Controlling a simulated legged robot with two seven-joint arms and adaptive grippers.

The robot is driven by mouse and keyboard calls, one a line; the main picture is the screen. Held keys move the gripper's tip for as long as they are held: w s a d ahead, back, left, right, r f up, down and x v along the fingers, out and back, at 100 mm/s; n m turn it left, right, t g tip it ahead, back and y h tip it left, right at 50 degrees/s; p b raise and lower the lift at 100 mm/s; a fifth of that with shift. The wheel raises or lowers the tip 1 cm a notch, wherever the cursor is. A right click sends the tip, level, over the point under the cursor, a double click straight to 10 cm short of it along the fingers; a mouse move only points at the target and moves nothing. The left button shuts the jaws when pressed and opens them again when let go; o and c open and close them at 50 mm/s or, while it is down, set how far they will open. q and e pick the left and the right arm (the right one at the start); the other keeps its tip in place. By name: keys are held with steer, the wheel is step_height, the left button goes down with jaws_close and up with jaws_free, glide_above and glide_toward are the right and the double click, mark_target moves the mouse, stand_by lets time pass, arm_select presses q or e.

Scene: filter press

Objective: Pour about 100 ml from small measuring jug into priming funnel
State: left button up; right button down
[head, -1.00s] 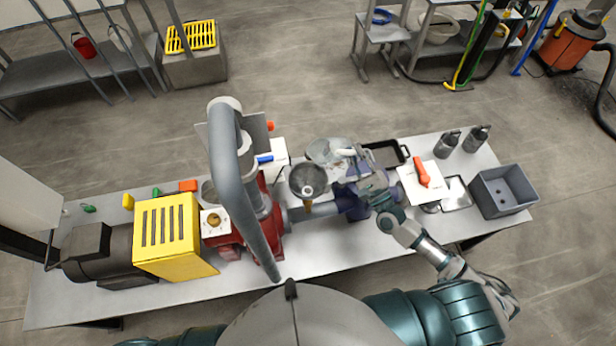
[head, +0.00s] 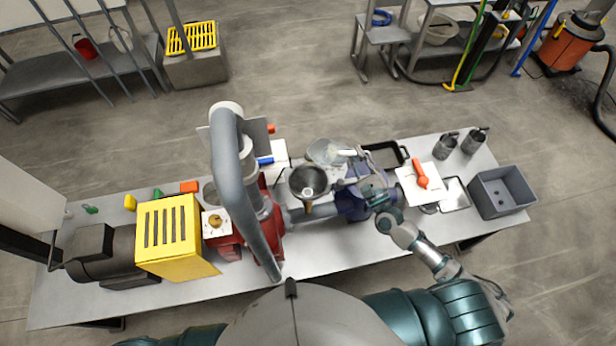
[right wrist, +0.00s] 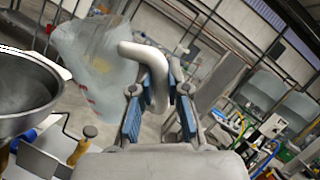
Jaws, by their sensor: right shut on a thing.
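The small measuring jug (head: 322,152) is clear and whitish. It also shows in the right wrist view (right wrist: 95,65), with its pale curved handle between my fingers. My right gripper (head: 352,158) is shut on that handle and holds the jug up, just behind and right of the priming funnel. The priming funnel (head: 308,183) is a dark grey metal cone with a wide open mouth. Its rim shows at the left edge of the right wrist view (right wrist: 25,90). The jug looks tilted, but I see no stream of liquid. The liquid level is unclear. My left gripper is out of view.
A thick grey pipe (head: 232,165) rises left of the funnel, above the red pump (head: 268,225). A yellow slotted guard (head: 170,238) stands further left. A black tray (head: 385,155), an orange-handled tool (head: 420,172) and a grey bin (head: 502,190) lie to the right.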

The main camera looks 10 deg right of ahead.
steer(key=m, duration=0.1)
steer(key=w+d+f+m+h, duration=0.1)
steer(key=shift+w+d+f+m+g, duration=0.1)
steer(key=shift+d+f+m+g, duration=0.2)
steer(key=shift+m+g, duration=0.1)
step_height(320, 180, down, 8)
steer(key=w+d+m+g+h, duration=0.1)
steer(key=w+d+m+g, duration=0.1)
steer(key=m, duration=0.3)
steer(key=shift+w+d+r+m+h+p, duration=0.2)
steer(key=shift+w+d+m+h+p, duration=0.1)
steer(key=shift+d+m+p, duration=0.1)
stand_by(0.4)
